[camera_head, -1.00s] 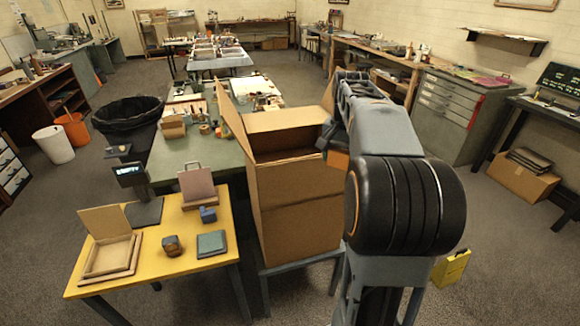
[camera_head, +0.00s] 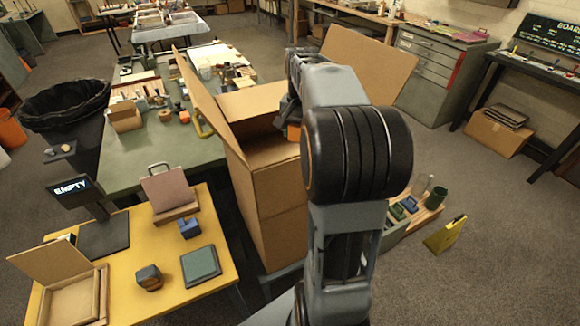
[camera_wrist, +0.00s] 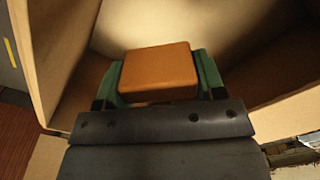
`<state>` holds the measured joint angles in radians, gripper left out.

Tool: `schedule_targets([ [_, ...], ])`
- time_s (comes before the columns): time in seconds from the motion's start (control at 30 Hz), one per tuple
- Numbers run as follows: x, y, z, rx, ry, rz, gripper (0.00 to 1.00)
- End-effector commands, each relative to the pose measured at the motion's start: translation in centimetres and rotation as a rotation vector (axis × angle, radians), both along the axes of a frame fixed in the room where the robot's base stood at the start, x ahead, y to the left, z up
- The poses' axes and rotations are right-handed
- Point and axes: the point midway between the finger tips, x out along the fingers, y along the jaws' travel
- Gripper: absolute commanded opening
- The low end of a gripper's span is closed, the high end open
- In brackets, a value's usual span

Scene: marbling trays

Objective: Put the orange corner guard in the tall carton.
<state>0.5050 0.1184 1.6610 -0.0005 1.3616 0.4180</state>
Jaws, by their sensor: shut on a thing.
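The tall carton (camera_head: 270,190) is a brown cardboard box with its flaps open, standing in the middle of the head view. The orange corner guard (camera_wrist: 158,70) is a rounded block held between the two green fingers of my gripper (camera_wrist: 158,84). A bit of its orange also shows in the head view (camera_head: 293,132), beside my arm. My gripper is shut on the guard at the carton's mouth. In the wrist view, cardboard walls (camera_wrist: 55,50) surround it. The carton's floor and the guard's depth are unclear; my arm hides part of the opening.
The carton's raised flaps (camera_head: 200,95) stand close to my arm. A yellow table (camera_head: 215,285) with a grey-green block, small items and a display reading "EMPTY" (camera_head: 75,188) is at left. A green table (camera_head: 150,165) lies behind. A yellow sign (camera_head: 445,235) stands on the floor at right.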

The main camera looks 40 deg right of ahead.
Motion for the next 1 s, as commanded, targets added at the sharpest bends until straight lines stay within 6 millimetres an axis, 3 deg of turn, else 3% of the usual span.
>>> schedule_targets([
  [0.2,-0.1,0.0,-5.6,0.003,0.005,-0.001,0.37],
  [0.4,-0.1,0.0,-9.4,0.002,0.003,0.001,0.37],
  [0.7,0.0,0.1,-11.6,0.000,0.001,0.003,0.37],
  [1.0,0.0,0.1,-15.3,0.001,0.002,0.003,0.37],
])
